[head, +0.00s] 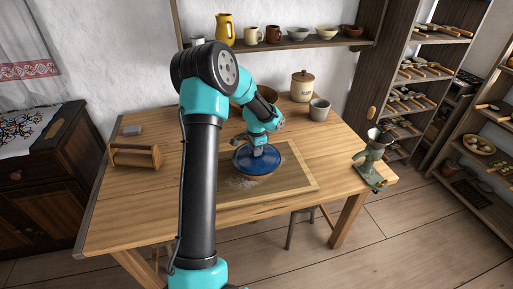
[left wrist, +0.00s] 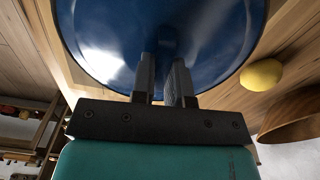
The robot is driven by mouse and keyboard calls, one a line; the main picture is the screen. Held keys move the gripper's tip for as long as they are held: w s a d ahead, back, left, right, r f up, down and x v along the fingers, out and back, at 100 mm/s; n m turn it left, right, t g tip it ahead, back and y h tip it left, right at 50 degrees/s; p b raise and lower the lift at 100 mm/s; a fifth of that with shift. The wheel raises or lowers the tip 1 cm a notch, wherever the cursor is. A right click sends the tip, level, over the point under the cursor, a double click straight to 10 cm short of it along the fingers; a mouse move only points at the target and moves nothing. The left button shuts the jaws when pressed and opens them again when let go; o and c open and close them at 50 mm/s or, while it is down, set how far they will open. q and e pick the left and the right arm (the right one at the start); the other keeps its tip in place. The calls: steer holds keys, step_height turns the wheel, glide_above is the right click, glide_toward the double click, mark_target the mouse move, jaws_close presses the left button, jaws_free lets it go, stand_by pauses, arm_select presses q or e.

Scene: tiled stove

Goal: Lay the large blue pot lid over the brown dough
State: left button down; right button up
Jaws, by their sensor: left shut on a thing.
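The large blue pot lid (head: 246,163) is over the board in the middle of the table, roughly level. My left gripper (head: 258,150) is above it, shut on its knob. In the left wrist view the lid (left wrist: 110,40) fills the top of the picture and my left gripper's fingers (left wrist: 165,82) reach to its middle. The brown dough is mostly or wholly hidden; a thin tan edge shows under the lid's front rim. I cannot tell whether the lid touches anything below. My right gripper is not in view.
The board (head: 293,177) has a floury patch in front of the lid. A wooden bowl (left wrist: 295,115) and a yellow roundish thing (left wrist: 262,74) are near the lid. A lidded crock (head: 302,87), a grey cup (head: 319,110), a wooden rack (head: 135,156) and a green grinder (head: 372,160) stand on the table.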

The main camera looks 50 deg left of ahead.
mark_target(257, 158)
arm_select(q)
steer(key=shift+f, duration=2.25)
steer(key=c, duration=1.1)
jaws_free()
steer(key=shift+o, duration=0.2)
step_height(257, 158, up, 18)
steer(key=shift+f, duration=0.25)
steer(key=shift+f, duration=0.1)
